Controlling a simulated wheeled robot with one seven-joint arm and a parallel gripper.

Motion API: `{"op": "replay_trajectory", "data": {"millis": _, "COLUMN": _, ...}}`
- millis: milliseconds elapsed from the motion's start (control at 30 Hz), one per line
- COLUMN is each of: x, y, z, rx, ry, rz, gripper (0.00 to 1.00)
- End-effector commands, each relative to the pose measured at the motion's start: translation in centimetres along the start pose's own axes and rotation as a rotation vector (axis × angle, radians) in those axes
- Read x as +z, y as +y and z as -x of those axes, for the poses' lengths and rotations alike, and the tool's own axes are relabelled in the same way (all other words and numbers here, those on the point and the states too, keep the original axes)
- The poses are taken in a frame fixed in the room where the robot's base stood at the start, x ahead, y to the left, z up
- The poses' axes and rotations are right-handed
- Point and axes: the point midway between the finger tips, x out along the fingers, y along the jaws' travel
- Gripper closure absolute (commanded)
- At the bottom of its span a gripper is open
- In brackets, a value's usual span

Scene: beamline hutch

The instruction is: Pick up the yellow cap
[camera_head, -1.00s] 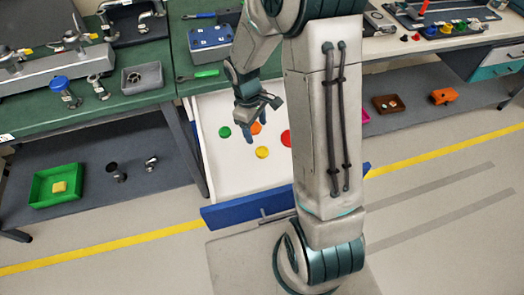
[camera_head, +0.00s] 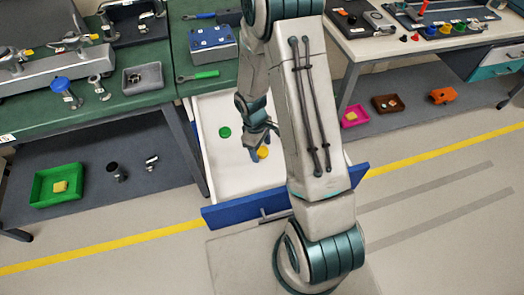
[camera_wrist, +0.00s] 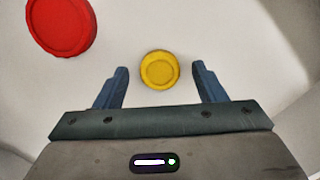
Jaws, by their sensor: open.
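The yellow cap (camera_head: 263,153) is a small round disc lying flat in the open white drawer (camera_head: 232,180). In the wrist view the yellow cap (camera_wrist: 159,70) shows a raised rim and lies a little beyond the fingertips, centred between them. My gripper (camera_wrist: 160,78) is open and empty, with one blue finger on each side of the cap's line. In the head view my gripper (camera_head: 254,152) is inside the drawer, close by the cap and partly covering it. Whether the fingers are at the cap's height I cannot tell.
A red cap (camera_wrist: 62,24) lies to the upper left in the wrist view. A green cap (camera_head: 224,132) lies at the drawer's left. The drawer's blue front (camera_head: 240,209) and white walls bound the space. The green bench (camera_head: 130,98) stands to the left.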

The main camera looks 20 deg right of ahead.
Motion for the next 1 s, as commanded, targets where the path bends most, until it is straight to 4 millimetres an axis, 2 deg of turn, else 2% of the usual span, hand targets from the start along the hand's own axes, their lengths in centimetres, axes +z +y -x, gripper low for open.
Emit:
{"op": "replay_trajectory", "data": {"millis": 100, "x": 0.0, "y": 0.0, "z": 0.0, "rx": 0.0, "ry": 0.0, "rz": 0.0, "gripper": 0.36}}
{"op": "replay_trajectory", "data": {"millis": 267, "x": 0.0, "y": 0.0, "z": 0.0, "rx": 0.0, "ry": 0.0, "rz": 0.0, "gripper": 0.8}}
{"op": "replay_trajectory", "data": {"millis": 300, "x": 0.0, "y": 0.0, "z": 0.0, "rx": 0.0, "ry": 0.0, "rz": 0.0, "gripper": 0.84}}
{"op": "replay_trajectory", "data": {"millis": 767, "x": 0.1, "y": 0.1, "z": 0.7, "rx": 0.001, "ry": 0.001, "rz": -0.002, "gripper": 0.84}}
{"op": "replay_trajectory", "data": {"millis": 867, "x": 0.2, "y": 0.1, "z": 1.6, "rx": 0.002, "ry": 0.002, "rz": -0.003, "gripper": 0.84}}
{"op": "replay_trajectory", "data": {"millis": 1000, "x": 0.5, "y": 0.1, "z": 3.7, "rx": 0.003, "ry": 0.004, "rz": -0.002, "gripper": 0.84}}
